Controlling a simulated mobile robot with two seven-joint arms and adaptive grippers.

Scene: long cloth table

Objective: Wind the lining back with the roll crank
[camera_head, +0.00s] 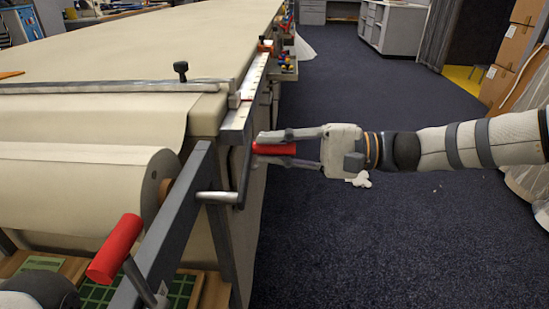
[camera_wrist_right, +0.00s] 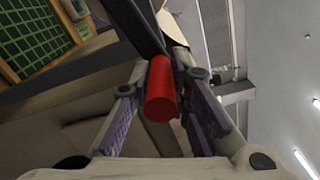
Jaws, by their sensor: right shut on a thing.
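The roll crank has a steel shaft (camera_head: 217,197), a dark crank arm (camera_head: 246,172) and a red grip (camera_head: 278,150), at the outer side of the roll frame. My right gripper (camera_head: 268,142) reaches in from the right and is shut on the red grip. In the right wrist view the red grip (camera_wrist_right: 160,90) lies between the fingers. The lining (camera_head: 120,110) covers the long table and hangs over its near end. The roll (camera_head: 75,195) lies below that end on a wooden core. My left gripper is out of view.
A second red-handled lever (camera_head: 115,248) stands at the near frame bar (camera_head: 165,225). A clamp bar with a black knob (camera_head: 181,67) crosses the lining. A ruler rail (camera_head: 247,90) runs along the table edge. Carpet (camera_head: 400,230) right of the table is mostly free.

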